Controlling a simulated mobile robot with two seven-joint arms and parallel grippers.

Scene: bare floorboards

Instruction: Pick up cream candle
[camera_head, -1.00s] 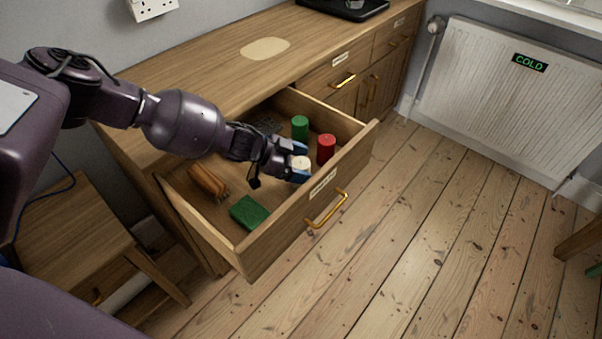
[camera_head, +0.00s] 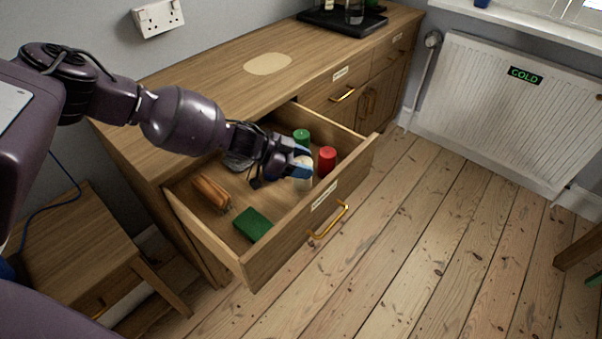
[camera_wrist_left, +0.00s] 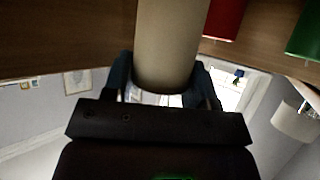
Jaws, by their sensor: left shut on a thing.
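The cream candle (camera_head: 305,178) is a pale cylinder in the open drawer (camera_head: 306,232) in the head view. My left gripper (camera_head: 301,166) is shut on it, with blue fingertips on either side. In the left wrist view the candle (camera_wrist_left: 167,45) stands between the two dark fingers (camera_wrist_left: 165,82). Its lower part is partly hidden by the fingers and drawer front in the head view, so I cannot tell whether it touches the drawer floor. My right gripper is not in view.
A red candle (camera_head: 327,160) and a green candle (camera_head: 301,137) stand close by in the drawer. A green sponge-like block (camera_head: 252,224) and a brown brush-like item (camera_head: 211,193) lie nearer. The drawer walls surround the gripper. A wooden stool (camera_head: 80,250) stands at left.

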